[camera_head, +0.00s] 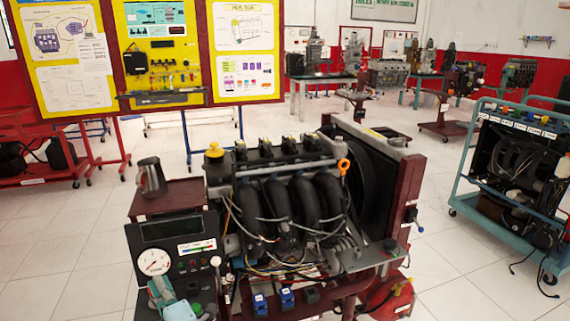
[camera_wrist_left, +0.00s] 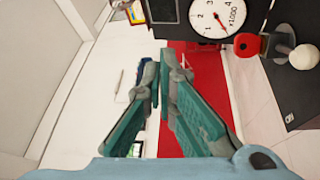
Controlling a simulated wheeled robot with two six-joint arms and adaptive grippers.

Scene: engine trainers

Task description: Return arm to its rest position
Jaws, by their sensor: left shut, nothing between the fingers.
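My left gripper (camera_head: 160,287) is in front of the lower left part of the engine trainer's control panel (camera_head: 175,237), below the round gauge (camera_head: 154,261). In the left wrist view its teal fingers (camera_wrist_left: 158,68) come together at the tips with nothing between them. That view also shows the gauge (camera_wrist_left: 216,17), a red switch (camera_wrist_left: 247,45) and a white ball-topped lever (camera_wrist_left: 303,57) to the right of the fingers. My right gripper is out of view.
The engine (camera_head: 285,195) with black intake pipes stands right of the panel. A metal jug (camera_head: 151,178) stands on a dark red shelf (camera_head: 178,197) behind it. A teal trolley (camera_head: 470,165) stands at the right. Clear tiled floor lies to the left.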

